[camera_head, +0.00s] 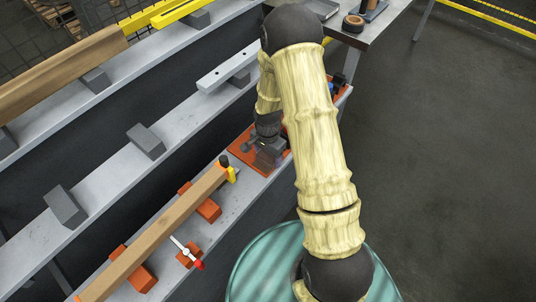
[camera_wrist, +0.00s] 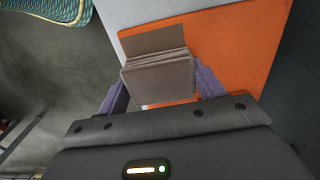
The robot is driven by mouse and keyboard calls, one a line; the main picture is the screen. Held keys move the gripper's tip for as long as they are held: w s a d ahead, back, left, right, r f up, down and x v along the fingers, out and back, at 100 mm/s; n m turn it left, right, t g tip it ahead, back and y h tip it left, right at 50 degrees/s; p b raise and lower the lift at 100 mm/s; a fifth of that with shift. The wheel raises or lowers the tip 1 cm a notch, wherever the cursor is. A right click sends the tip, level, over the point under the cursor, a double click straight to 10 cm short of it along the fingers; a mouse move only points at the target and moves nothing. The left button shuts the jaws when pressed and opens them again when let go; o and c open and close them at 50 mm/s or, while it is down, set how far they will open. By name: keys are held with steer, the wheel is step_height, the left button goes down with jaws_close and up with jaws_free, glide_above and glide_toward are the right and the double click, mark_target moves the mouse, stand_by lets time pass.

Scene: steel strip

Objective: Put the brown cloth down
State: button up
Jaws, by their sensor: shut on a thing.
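The brown cloth (camera_wrist: 158,72) is a folded, layered brown-grey block between the two fingers of my gripper (camera_wrist: 160,92) in the wrist view. My gripper is shut on it, one finger at each side. Behind the cloth lies a flat orange mat (camera_wrist: 235,50) on the grey shelf. In the head view my gripper (camera_head: 267,152) is over the orange mat (camera_head: 240,157), and the cloth is hard to make out there. I cannot tell whether the cloth touches the mat.
A wooden beam (camera_head: 155,235) lies on orange blocks on the lower shelf, with a yellow clamp (camera_head: 232,174) near its end. A red-tipped white tool (camera_head: 187,252) is beside it. Small items stand past my arm. A grey table (camera_head: 375,25) is at the back.

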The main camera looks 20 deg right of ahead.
steer(key=shift+f, duration=0.15)
steer(key=o, duration=1)
step_height(320, 180, up, 12)
steer(key=shift+r, duration=0.2)
stand_by(0.4)
